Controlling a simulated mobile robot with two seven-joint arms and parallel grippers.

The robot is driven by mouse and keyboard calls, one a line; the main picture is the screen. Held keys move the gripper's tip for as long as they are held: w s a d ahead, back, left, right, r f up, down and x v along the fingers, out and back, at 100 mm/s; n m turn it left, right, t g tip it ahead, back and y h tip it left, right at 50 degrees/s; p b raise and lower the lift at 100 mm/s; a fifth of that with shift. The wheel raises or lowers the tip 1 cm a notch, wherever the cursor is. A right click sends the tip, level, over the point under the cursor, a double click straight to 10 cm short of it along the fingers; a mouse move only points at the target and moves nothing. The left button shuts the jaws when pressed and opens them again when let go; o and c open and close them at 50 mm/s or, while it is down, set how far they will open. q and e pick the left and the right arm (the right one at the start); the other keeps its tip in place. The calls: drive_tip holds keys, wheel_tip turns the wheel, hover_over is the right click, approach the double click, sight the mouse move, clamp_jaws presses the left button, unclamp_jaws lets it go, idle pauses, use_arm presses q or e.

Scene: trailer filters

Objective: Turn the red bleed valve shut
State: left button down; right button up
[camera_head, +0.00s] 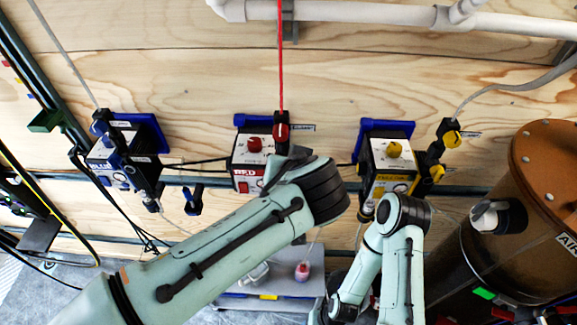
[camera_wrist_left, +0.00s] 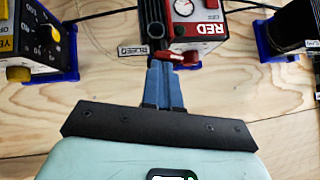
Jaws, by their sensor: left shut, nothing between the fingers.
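The red bleed valve (camera_head: 282,132) is a small red handle on a black fitting, beside the pump box labelled RED (camera_head: 247,165), under a red tube. My left gripper (camera_wrist_left: 164,68) is shut and empty. Its blue fingertips are right by the valve, with the handle at their upper right; I cannot tell whether they touch. In the head view my left wrist hides most of the gripper. My right arm shows at lower right, but its gripper does not show.
A blue-labelled box (camera_head: 110,165) hangs to the left and a yellow-labelled one (camera_head: 390,165) to the right, with a yellow valve (camera_head: 452,138) beside it. A brown cylinder (camera_head: 545,200) stands at far right.

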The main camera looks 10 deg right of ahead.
use_arm(q)
drive_tip(key=shift+s+d+f+m+t+y, duration=0.15)
drive_tip(key=shift+m+y, duration=0.1)
drive_tip(key=shift+y, duration=0.15)
drive_tip(key=shift+d+f+m+t+y, duration=0.15)
drive_tip(key=shift+m+y, duration=0.1)
drive_tip(key=shift+y, duration=0.15)
use_arm(e)
drive_tip(key=shift+s+f, duration=0.15)
use_arm(q)
drive_tip(key=f+m+t+y, duration=0.1)
drive_tip(key=m+y, duration=0.1)
drive_tip(key=f+m+t+y+b, duration=0.1)
drive_tip(key=m+t+y, duration=0.1)
drive_tip(key=d+f+m+t+y, duration=0.1)
drive_tip(key=m+t+y, duration=0.1)
drive_tip(key=y, duration=0.1)
drive_tip(key=shift+s+d+f+b, duration=0.1)
drive_tip(key=shift+s+f+b, duration=0.1)
drive_tip(key=shift+b, duration=0.15)
use_arm(e)
drive_tip(key=shift+s+f, duration=0.7)
drive_tip(key=shift+f, duration=0.35)
idle(0.9)
